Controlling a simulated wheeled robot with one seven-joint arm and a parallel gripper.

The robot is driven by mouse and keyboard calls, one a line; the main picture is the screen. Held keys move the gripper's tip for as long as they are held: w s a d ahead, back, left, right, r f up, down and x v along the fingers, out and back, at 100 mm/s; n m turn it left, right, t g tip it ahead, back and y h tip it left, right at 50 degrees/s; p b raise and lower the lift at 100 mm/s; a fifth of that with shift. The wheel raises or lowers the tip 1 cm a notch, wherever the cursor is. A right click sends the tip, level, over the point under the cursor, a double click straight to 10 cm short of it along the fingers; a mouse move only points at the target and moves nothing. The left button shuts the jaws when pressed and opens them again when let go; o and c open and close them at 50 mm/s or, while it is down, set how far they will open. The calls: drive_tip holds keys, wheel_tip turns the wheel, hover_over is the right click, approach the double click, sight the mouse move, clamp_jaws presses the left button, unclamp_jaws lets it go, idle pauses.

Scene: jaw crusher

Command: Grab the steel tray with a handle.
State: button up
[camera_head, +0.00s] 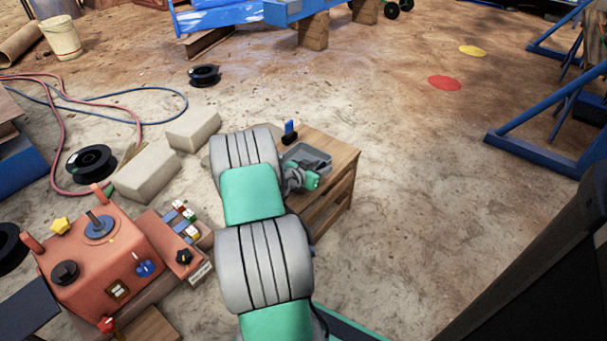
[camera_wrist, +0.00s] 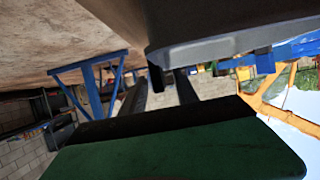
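The grey steel tray (camera_head: 318,163) rests on top of a small wooden stand, right of my arm in the head view. My forearm and wrist cover its near left part, and I cannot make out its handle there. A large grey shape, likely the tray (camera_wrist: 235,30), fills the upper wrist view very close to the camera. A small dark piece at its left end may be the handle. My gripper (camera_wrist: 162,80) shows as two dark fingers standing apart, with background visible between them. The gripper is beside the tray; I cannot tell whether it touches it.
The wooden stand (camera_head: 337,180) also bears a small blue object (camera_head: 290,131) at its far left corner. An orange control box (camera_head: 105,255) and pale blocks (camera_head: 147,172) lie left of my arm. Blue frames (camera_head: 535,150) stand at the right. Floor right of the stand is clear.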

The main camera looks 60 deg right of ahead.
drive_tip(key=shift+c, duration=0.6)
clamp_jaws()
drive_tip(key=shift+r, duration=0.1)
idle(0.7)
